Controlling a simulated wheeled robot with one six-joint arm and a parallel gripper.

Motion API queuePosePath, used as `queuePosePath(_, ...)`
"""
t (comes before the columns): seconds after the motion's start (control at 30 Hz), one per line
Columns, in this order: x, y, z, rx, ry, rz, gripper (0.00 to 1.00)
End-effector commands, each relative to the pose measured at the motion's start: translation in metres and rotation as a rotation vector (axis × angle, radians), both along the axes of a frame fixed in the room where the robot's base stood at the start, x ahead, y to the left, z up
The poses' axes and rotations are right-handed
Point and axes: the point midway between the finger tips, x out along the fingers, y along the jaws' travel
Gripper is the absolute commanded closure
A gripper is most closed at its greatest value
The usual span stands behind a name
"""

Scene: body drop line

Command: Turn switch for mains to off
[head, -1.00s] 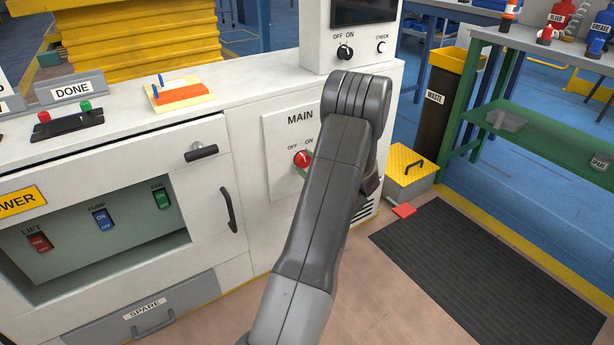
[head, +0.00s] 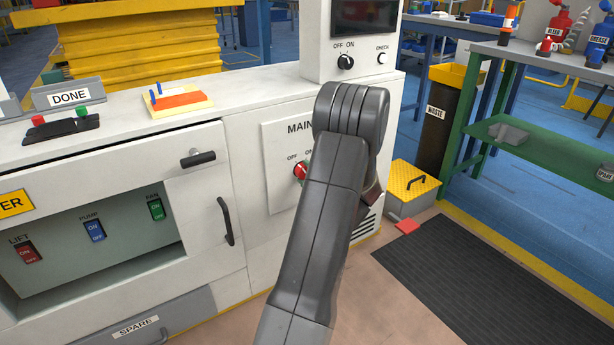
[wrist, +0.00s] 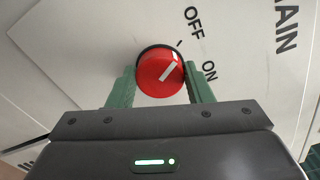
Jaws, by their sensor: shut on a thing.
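The mains switch is a red round knob (head: 300,171) on a white panel (head: 277,196) marked MAIN, with OFF and ON labels above it. In the wrist view the red knob (wrist: 160,73) sits between the two green fingers of my gripper (wrist: 162,88), which is shut on it. The knob's white line slants toward the upper right, pointing closer to the OFF label and its tick than to ON. In the head view my dark arm hides my gripper and part of the panel and labels.
A black OFF/ON knob (head: 345,62) and a CHECK button (head: 383,58) are on the raised box above. The power bay with LIFT, PUMP and FAN switches (head: 156,208) is at left. A yellow-topped box (head: 409,182) and a waste bin (head: 437,120) stand at right.

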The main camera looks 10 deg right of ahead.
Motion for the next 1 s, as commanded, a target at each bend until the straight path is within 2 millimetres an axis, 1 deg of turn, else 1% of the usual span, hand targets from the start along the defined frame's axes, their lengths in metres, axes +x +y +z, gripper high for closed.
queuePosePath(0.03,0.000,0.001,-0.001,-0.001,0.001,0.002,0.52)
queuePosePath(0.13,0.000,0.001,-0.001,-0.001,0.001,0.002,0.32)
queuePosePath(0.4,0.000,0.000,0.000,0.000,0.001,0.001,0.32)
queuePosePath(0.53,-0.007,-0.003,0.001,0.001,0.002,-0.001,0.32)
queuePosePath(0.67,-0.027,-0.011,0.002,0.002,0.002,-0.003,0.32)
queuePosePath(0.9,-0.080,-0.030,0.003,0.002,0.002,-0.004,0.32)
queuePosePath(1.0,-0.099,-0.037,0.002,0.002,0.003,-0.002,0.32)
